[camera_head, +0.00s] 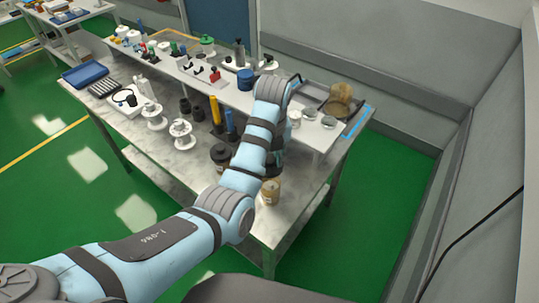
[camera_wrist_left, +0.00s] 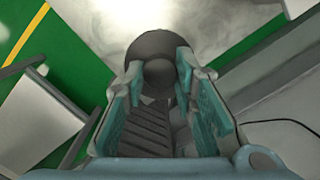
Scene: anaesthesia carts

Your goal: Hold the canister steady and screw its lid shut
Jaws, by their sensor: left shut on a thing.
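A small tan canister (camera_head: 270,191) stands near the table's front right corner, just below my left gripper (camera_head: 273,163) in the head view. My left arm and gripper cover its upper part. In the left wrist view, my left gripper (camera_wrist_left: 157,92) is shut on a dark round lid (camera_wrist_left: 153,45), with its knob between the teal finger pads. The lid hides whatever is beneath it there, so I cannot tell whether it touches the canister. My right gripper is not in view.
A dark-topped jar (camera_head: 221,154) stands close left of my gripper. White spools (camera_head: 181,133) and a yellow cylinder (camera_head: 215,110) stand farther left on the table (camera_head: 170,162). A raised shelf with bottles and trays runs behind. A wall is at right.

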